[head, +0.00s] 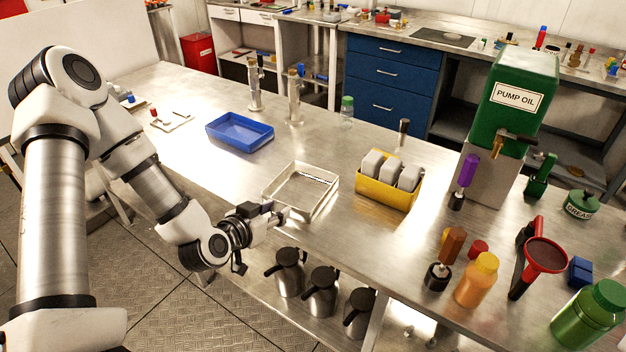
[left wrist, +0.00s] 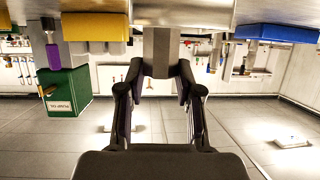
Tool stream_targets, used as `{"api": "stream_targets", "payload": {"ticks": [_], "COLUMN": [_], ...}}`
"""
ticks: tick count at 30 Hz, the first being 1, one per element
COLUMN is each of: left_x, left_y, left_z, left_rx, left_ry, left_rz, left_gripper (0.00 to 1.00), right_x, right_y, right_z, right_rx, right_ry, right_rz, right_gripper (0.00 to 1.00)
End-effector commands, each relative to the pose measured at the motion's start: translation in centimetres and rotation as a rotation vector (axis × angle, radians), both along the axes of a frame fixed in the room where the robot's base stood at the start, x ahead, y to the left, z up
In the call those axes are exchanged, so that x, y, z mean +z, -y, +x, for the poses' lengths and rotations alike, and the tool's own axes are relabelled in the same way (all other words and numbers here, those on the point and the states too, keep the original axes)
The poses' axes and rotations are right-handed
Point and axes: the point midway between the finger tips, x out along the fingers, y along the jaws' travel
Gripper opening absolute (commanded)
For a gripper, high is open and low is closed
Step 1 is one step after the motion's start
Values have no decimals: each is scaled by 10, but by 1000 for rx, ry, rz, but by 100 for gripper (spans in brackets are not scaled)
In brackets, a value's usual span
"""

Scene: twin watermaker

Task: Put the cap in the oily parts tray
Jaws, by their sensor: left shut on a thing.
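My left gripper (head: 276,212) is shut on a small grey piece, which looks to be the cap; its shape is hard to make out in the head view. In the left wrist view the grey cap (left wrist: 161,52) sits between the fingertips of the left gripper (left wrist: 160,75). The gripper is at the table's front edge, close to the near left corner of a shallow cream tray (head: 318,206). That tray looks empty. A blue tray (head: 238,143) lies farther back to the left, also empty. No label shows which tray is for oily parts. My right gripper is out of view.
A yellow bin (head: 386,198) with grey blocks stands right of the cream tray. A green pump oil tank (head: 516,95), an orange bottle (head: 477,282) and a red funnel (head: 545,255) crowd the right. Jugs (head: 289,272) stand below the tabletop.

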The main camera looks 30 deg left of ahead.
Motion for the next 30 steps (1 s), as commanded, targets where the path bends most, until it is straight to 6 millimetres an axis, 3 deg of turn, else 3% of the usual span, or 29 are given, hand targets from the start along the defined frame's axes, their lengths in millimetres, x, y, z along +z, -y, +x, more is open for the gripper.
{"api": "stream_targets", "payload": {"ticks": [21,25,30], "left_x": [-12,-14,-46], "left_y": [-27,-30,-30], "left_z": [140,158,155], "left_rx": [-2,-2,0], "left_ry": [0,0,-4], "left_rz": [4,5,2], "left_gripper": [0,0,0], "right_x": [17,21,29], "right_y": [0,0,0], "right_z": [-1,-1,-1], "right_rx": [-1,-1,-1], "right_ry": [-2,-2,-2], "right_rz": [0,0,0], "right_gripper": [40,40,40]}}
